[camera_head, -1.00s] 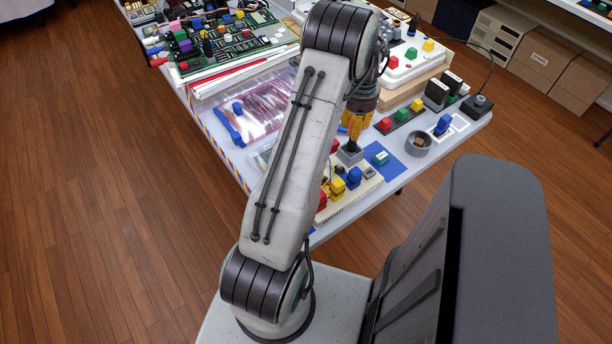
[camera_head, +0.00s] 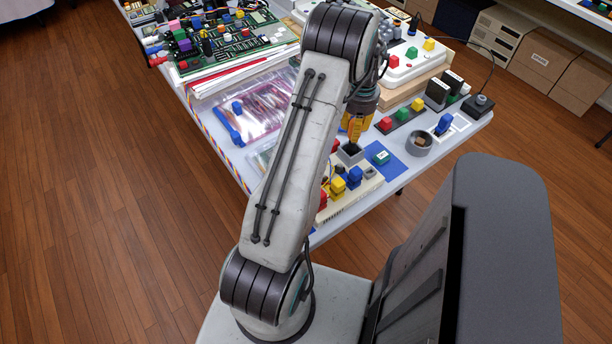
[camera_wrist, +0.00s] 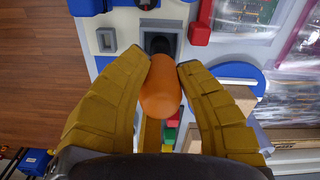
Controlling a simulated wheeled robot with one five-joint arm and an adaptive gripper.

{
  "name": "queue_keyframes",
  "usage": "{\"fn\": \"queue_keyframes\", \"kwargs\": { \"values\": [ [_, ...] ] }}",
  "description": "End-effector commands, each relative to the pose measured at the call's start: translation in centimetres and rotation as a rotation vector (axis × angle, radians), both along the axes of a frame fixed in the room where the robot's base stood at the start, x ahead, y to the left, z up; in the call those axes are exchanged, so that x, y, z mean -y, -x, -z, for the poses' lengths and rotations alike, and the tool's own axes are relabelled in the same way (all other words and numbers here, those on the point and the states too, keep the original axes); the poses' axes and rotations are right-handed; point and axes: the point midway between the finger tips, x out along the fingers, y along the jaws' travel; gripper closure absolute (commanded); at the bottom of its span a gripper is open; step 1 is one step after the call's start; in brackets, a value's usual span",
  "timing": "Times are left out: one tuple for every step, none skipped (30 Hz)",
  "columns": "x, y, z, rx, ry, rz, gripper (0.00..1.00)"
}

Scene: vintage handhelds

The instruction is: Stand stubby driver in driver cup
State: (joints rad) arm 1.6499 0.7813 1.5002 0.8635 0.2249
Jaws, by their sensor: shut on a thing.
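The stubby driver has a fat orange handle (camera_wrist: 160,88) and a dark shaft. My gripper (camera_wrist: 164,64) is shut on it, with a yellow finger on each side of the handle. In the head view my gripper (camera_head: 353,142) points down over the driver cup. The driver cup (camera_head: 349,158) is a small grey square cup with a dark opening, and it also shows in the wrist view (camera_wrist: 176,29). The shaft lines up with the opening. The handle hides part of it, so I cannot tell how deep the tip is.
My arm hides part of the table.

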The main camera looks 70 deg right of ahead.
Motion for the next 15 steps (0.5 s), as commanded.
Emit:
{"fn": "queue_keyframes", "kwargs": {
  "values": [
    [0.0, 0.0, 0.16, 0.0, 0.0, 0.0, 1.0],
    [0.01, 0.0, 0.21, 0.0, 0.0, 0.0, 1.0],
    [0.01, 0.0, 0.28, 0.0, 0.0, 0.0, 1.0],
    [0.01, 0.0, 0.33, 0.0, 0.0, 0.0, 1.0],
    [0.01, 0.0, 0.39, 0.0, 0.0, 0.0, 1.0],
    [0.01, 0.0, 0.46, 0.0, 0.0, 0.0, 1.0],
    [0.01, 0.0, 0.51, 0.0, 0.0, 0.0, 1.0],
    [0.01, 0.0, 0.56, 0.0, 0.0, 0.0, 1.0],
    [0.01, 0.0, 0.63, 0.0, 0.0, 0.0, 1.0],
    [0.01, 0.0, 0.68, 0.0, 0.0, 0.0, 1.0],
    [0.01, 0.0, 0.73, 0.0, 0.0, 0.0, 1.0],
    [0.01, 0.0, 0.8, 0.0, 0.0, 0.0, 1.0],
    [0.01, 0.0, 0.86, 0.0, 0.0, 0.0, 1.0],
    [0.01, 0.0, 0.91, 0.0, 0.0, 0.0, 1.0],
    [0.01, 0.0, 0.98, 0.0, 0.0, 0.0, 1.0]
  ]
}}
